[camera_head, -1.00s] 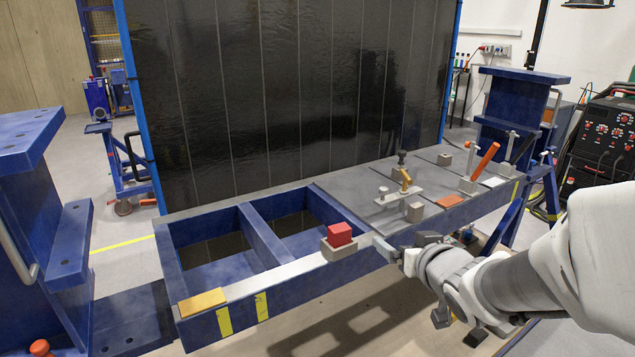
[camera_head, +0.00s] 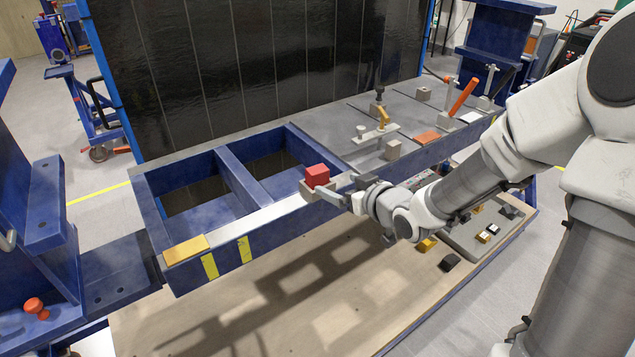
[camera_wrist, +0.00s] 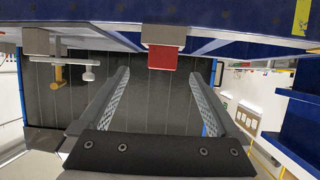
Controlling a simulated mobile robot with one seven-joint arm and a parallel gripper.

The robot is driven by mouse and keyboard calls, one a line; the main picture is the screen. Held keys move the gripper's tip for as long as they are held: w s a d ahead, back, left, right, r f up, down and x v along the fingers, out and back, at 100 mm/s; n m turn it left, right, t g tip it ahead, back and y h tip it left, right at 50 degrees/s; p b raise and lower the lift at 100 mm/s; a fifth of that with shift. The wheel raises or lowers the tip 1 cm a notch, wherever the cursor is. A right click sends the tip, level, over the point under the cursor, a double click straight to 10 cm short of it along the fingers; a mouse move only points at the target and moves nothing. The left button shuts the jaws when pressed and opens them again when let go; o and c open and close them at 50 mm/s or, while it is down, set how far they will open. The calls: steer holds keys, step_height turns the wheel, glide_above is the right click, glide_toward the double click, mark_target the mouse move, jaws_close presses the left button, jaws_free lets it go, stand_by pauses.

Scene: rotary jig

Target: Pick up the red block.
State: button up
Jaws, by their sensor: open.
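The red block (camera_head: 317,175) sits on a small grey support (camera_head: 309,194) on the front rail of the jig, right of the two open bays. In the wrist view, which looks upside down, the red block (camera_wrist: 162,57) is at top centre below the grey support (camera_wrist: 163,35). My gripper (camera_head: 328,194) is open at the right side of the block in the head view. In the wrist view its fingers (camera_wrist: 158,74) are spread, with the block centred just ahead of the gap between the tips. Nothing is between the fingers.
The jig frame's rail (camera_head: 245,226) runs under the block. A clamp with a yellow handle (camera_head: 383,120), grey blocks (camera_head: 393,148) and an orange-handled clamp (camera_head: 462,97) stand on the plate to the right. A dark panel (camera_head: 250,65) rises behind. A lower board (camera_head: 330,290) lies below.

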mark_target(321, 176)
steer(key=x, duration=0.5)
steer(key=shift+a+r+x, duration=0.1)
steer(key=shift+r+x, duration=0.05)
steer(key=shift+x, duration=1.15)
steer(key=shift+a+r+x, duration=0.1)
steer(key=shift+a+x, duration=0.05)
steer(key=shift+x, duration=1.15)
jaws_close()
